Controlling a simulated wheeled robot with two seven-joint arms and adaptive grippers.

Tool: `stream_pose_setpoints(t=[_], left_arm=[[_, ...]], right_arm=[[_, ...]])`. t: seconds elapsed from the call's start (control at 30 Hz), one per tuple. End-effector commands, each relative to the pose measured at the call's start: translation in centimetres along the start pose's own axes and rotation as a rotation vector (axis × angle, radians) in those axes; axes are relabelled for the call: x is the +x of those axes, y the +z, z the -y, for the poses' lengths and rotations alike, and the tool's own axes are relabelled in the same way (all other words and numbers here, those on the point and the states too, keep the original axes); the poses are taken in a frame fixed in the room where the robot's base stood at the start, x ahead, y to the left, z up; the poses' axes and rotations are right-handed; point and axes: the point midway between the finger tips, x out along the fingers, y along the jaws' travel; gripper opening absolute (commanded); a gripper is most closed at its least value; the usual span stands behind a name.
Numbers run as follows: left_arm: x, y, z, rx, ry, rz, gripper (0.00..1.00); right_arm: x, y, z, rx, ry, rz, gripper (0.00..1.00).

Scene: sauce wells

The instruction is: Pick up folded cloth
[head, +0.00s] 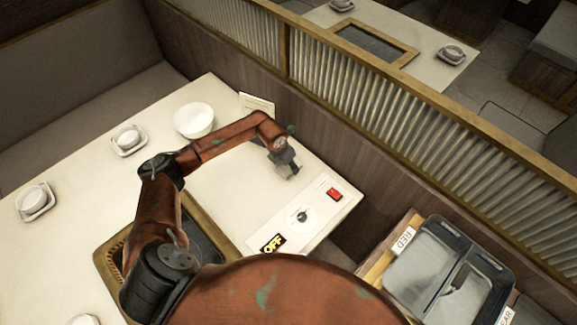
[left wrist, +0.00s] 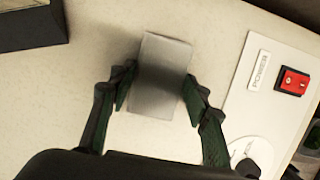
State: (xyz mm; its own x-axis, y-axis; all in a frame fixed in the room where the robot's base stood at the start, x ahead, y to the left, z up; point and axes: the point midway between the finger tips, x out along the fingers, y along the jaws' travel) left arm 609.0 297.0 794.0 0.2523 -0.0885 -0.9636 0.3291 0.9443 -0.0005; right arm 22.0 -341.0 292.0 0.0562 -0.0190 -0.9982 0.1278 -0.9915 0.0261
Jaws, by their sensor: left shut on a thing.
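The folded cloth (left wrist: 162,70) is a small grey rectangle in the left wrist view, upright in the picture and slightly tilted. My left gripper (left wrist: 157,92) is shut on it, with a green-padded finger against each long side. In the head view my left gripper (head: 288,166) is low over the far right part of the cream table, left of the control panel; the cloth cannot be clearly told from the fingers there. Whether the cloth still touches the table is not clear. My right gripper is not in view.
The control panel (head: 318,212) has a red switch (head: 334,194), a knob and an OFF sign. A white bowl (head: 194,120) and cups on saucers stand on the table (head: 100,185). Grey labelled bins (head: 425,262) stand at right. A slatted partition (head: 400,110) runs behind.

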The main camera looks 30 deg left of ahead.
Motion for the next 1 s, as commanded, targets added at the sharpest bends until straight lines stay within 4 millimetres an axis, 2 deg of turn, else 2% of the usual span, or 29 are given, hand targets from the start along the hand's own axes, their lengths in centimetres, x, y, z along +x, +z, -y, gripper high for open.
stream_pose_setpoints(t=[0.2, 0.53, 0.7, 1.0], left_arm=[[-2.8, 0.8, -0.1, 0.002, 0.003, 0.003, 0.24], [-9.8, -2.2, 2.2, 0.004, 0.003, 0.002, 0.24], [-12.0, -5.0, 3.8, 0.003, 0.002, -0.001, 0.24], [-14.6, -8.0, 5.7, 0.001, 0.000, 0.000, 0.24]], right_arm=[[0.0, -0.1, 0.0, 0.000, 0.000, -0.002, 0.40], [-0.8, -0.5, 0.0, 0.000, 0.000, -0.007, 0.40], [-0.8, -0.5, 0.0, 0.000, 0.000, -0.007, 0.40], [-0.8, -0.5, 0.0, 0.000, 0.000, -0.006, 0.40]])
